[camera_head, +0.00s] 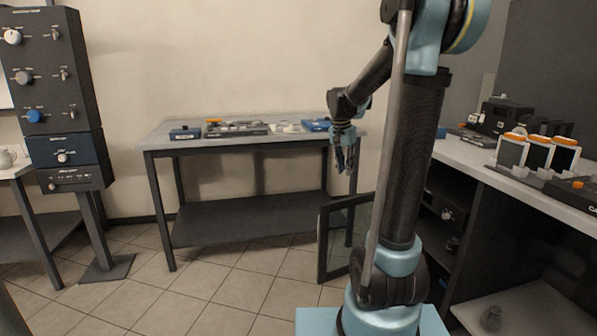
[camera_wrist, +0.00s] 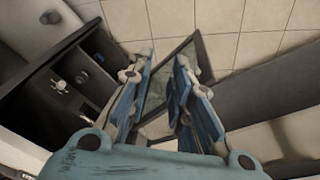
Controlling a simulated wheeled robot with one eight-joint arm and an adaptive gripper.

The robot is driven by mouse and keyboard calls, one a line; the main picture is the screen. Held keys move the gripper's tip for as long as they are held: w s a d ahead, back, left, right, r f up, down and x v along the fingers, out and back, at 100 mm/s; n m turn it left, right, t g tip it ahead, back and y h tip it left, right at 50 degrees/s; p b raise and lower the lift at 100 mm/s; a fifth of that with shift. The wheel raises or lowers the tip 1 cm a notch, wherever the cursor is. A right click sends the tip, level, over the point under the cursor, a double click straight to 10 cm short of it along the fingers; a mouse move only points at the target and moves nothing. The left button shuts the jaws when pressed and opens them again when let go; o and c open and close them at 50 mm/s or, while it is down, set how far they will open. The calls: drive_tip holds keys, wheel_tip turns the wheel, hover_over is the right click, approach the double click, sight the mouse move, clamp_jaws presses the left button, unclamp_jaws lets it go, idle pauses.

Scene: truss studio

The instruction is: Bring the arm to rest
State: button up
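My arm rises from its blue base in the head view, and its forearm reaches to the left. My gripper (camera_head: 346,165) hangs pointing down in front of the right end of the grey table (camera_head: 255,142). In the wrist view my gripper (camera_wrist: 164,62) has its two blue-padded fingers apart, with nothing held between them. Floor tiles and a dark-framed door show beyond the gap.
The dark-framed door (camera_head: 323,245) stands open below my gripper, beside the right-hand cabinet (camera_head: 466,215). Its counter holds several orange-topped items. A dark control panel stand (camera_head: 60,95) is at the left. Tiled floor (camera_head: 225,290) is clear at front left.

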drive_tip(key=s+d+f+n, duration=0.2)
drive_tip(key=s+n, duration=0.2)
drive_tip(key=s, duration=1.3)
drive_tip(key=s+f+n+t+y, duration=0.1)
drive_tip(key=s+f+n, duration=0.2)
drive_tip(key=s+f, duration=0.7)
drive_tip(key=s, duration=0.4)
drive_tip(key=shift+a+f+y, duration=0.15)
drive_tip(key=shift+f+y, duration=0.1)
drive_tip(key=shift+y, duration=0.05)
